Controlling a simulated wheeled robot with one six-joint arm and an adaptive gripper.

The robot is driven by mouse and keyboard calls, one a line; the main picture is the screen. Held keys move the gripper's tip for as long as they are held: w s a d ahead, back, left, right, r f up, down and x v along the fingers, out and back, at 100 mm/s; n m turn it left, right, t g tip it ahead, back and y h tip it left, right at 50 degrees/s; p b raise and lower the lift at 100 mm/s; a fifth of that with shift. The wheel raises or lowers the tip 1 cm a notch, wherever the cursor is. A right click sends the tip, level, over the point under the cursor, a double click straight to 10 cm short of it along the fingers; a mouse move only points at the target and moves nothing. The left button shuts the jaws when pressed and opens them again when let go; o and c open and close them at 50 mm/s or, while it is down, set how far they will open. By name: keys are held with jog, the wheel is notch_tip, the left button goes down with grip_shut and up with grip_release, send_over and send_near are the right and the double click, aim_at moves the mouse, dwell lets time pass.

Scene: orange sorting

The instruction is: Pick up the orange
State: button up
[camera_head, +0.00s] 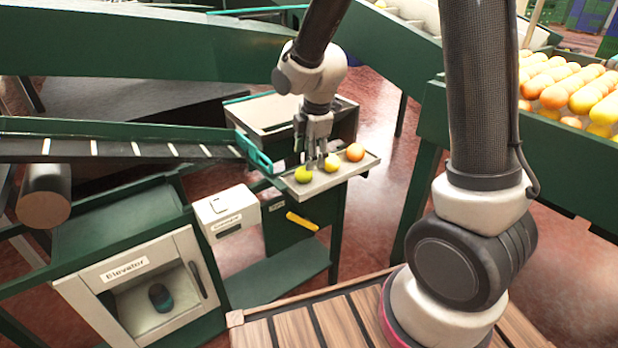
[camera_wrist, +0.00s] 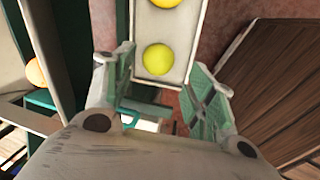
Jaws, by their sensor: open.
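The orange (camera_head: 355,152) sits at the right end of a small grey tray (camera_head: 292,189) in the head view. A yellow fruit (camera_head: 332,162) lies beside it, and a yellow-green fruit (camera_head: 303,174) lies at the left end. My gripper (camera_head: 316,163) is open and points down over the tray, left of the orange, near the other two fruits. In the wrist view, my open fingers (camera_wrist: 160,72) stand either side of the tray, with a yellow fruit (camera_wrist: 158,59) between them in the picture. Another yellow fruit (camera_wrist: 166,3) is cut off at the top edge. Contact cannot be told.
A conveyor (camera_head: 110,148) leads to the tray from the left. A green bin (camera_head: 560,120) full of orange and yellow fruit stands at the right. A white box (camera_head: 228,211) and the elevator box (camera_head: 130,268) stand below the conveyor.

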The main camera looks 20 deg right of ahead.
aim_at(304, 172)
jog(key=x, duration=0.7)
jog(key=shift+a+f, duration=0.35)
jog(key=shift+a, duration=0.1)
jog(key=c, duration=0.8)
